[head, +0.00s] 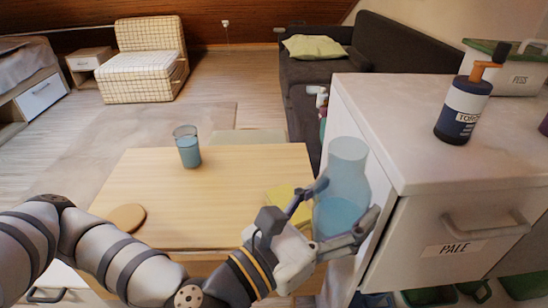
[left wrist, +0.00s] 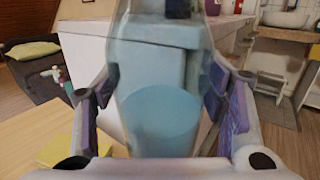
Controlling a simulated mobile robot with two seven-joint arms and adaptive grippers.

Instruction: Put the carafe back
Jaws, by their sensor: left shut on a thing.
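The carafe (head: 347,165) is clear glass with blue liquid in its lower half. My left gripper (head: 340,215) is shut on its lower body. The carafe looks upright, in front of the white cabinet's left side and at the table's right edge. In the left wrist view the carafe (left wrist: 160,105) fills the middle, with a finger on each side. Its base is out of that view. A round wooden coaster (head: 127,217) lies bare at the front left of the wooden table (head: 190,225). My right gripper is not in view.
A glass of blue liquid (head: 187,147) stands at the table's back. A yellow pad (head: 285,200) lies near its right edge. The white cabinet (head: 440,215) carries a blue pump bottle (head: 462,112) and a box (head: 510,70). The table's middle is clear.

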